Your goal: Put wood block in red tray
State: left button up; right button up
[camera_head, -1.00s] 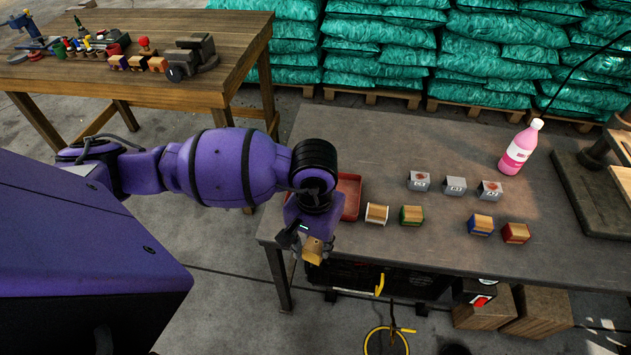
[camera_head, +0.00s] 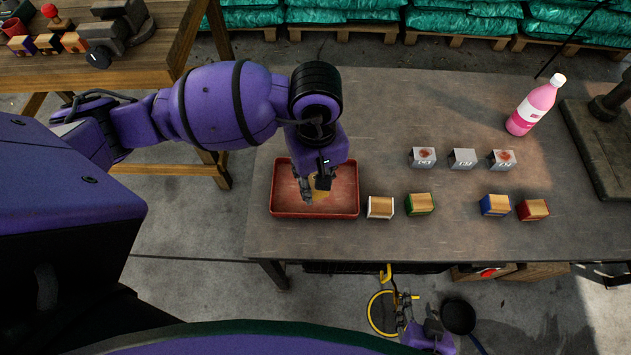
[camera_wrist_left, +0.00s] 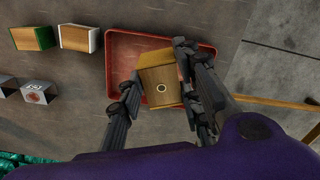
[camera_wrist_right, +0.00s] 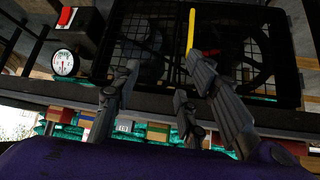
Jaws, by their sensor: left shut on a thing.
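The wood block (camera_wrist_left: 160,88), tan with a small dark-ringed round mark, is held between the fingers of my left gripper (camera_wrist_left: 158,72). In the head view the left gripper (camera_head: 315,188) points down over the red tray (camera_head: 315,215), and the block is mostly hidden behind its fingers. The left wrist view shows the block tilted inside the outline of the tray (camera_wrist_left: 112,62); I cannot tell whether it touches the tray floor. My right gripper (camera_wrist_right: 160,80) is empty with its fingers apart, low in front of the table.
Right of the tray stand white-edged (camera_head: 380,207), green (camera_head: 420,204), blue (camera_head: 494,205) and red (camera_head: 533,209) wooden blocks. Several grey blocks (camera_head: 462,158) form a row behind. A pink bottle (camera_head: 536,104) stands at the back right. The table's front-centre is clear.

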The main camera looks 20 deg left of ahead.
pick_arm(q)
jog(key=d+r+n+b, duration=0.1)
jog(key=d+n+b, duration=0.1)
jog(key=d+n, duration=0.9)
jog(key=n, duration=0.3)
send_near(286, 200)
jog(key=d, duration=0.3)
jog(key=w+d, duration=0.1)
jog(key=d, duration=0.1)
jog(key=shift+w+d+f, duration=0.1)
jog(key=shift+d+f, duration=0.05)
jog(key=shift+d, duration=0.25)
jog(key=shift+a+f, duration=0.15)
jog(key=shift+f, duration=0.05)
jog(key=f, duration=0.3)
jog(key=shift+a+f, duration=0.2)
jog(key=shift+a, duration=0.05)
jog(key=shift+w+f, duration=0.1)
jog(key=shift+f, duration=0.1)
pick_arm(e)
jog(key=shift+s+d+f, duration=0.3)
jog(key=shift+d+f, duration=0.05)
jog(key=shift+f, duration=0.15)
jog(key=shift+s+d+f, duration=0.25)
jog(key=shift+d+f, duration=0.05)
jog(key=shift+f, duration=0.2)
